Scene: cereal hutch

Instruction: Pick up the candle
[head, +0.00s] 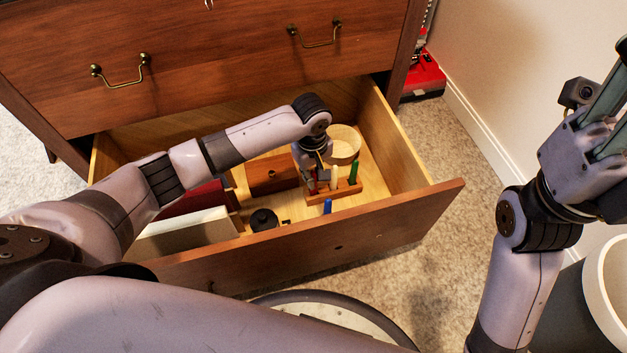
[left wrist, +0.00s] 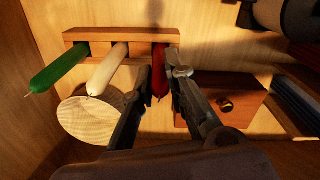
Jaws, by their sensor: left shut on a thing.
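A wooden candle holder (head: 349,188) stands in the open drawer, with a green candle (head: 353,172), a white candle (head: 334,178) and a red candle in it. In the left wrist view the holder (left wrist: 105,36) shows the red candle (left wrist: 159,72) at its right end, the white one (left wrist: 108,70) in the middle and the green one (left wrist: 60,69) at left. My left gripper (left wrist: 158,84) is shut on the red candle, one finger on each side. In the head view this gripper (head: 313,181) partly hides it. My right gripper (head: 602,110) is at the right edge, its fingertips cut off.
The drawer front (head: 400,228) and side walls surround the holder. A round wooden bowl (head: 343,143), a wooden box (head: 268,176), a small blue item (head: 327,206), a black round item (head: 264,219) and books (head: 190,233) are also inside. A bin (head: 607,285) stands lower right.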

